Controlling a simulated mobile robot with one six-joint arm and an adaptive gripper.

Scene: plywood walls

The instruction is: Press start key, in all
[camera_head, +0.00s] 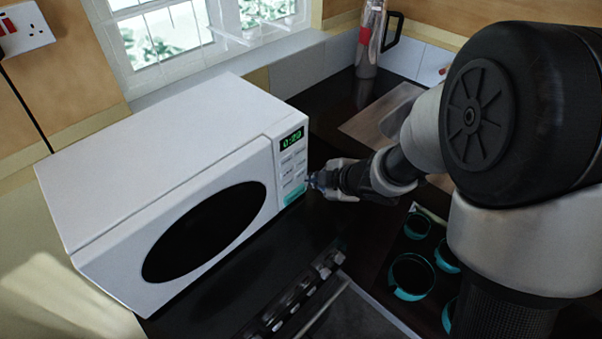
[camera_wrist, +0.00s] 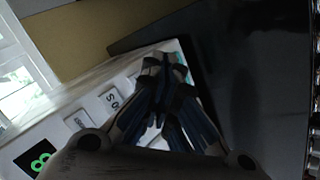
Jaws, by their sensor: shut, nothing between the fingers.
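A white microwave (camera_head: 175,175) stands on the dark counter with its oval dark window facing front. Its control panel, at the right end of the front, has a lit green display (camera_head: 292,140) that seems to read 0:29, with grey keys below. A wide teal start key (camera_head: 295,193) is at the panel's bottom. My gripper (camera_head: 309,181) is shut and empty, its tips at or very close to the teal key. In the wrist view the shut fingertips (camera_wrist: 163,62) cover most of that key. I cannot tell whether they touch it.
Dark counter (camera_head: 215,300) is free before the microwave.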

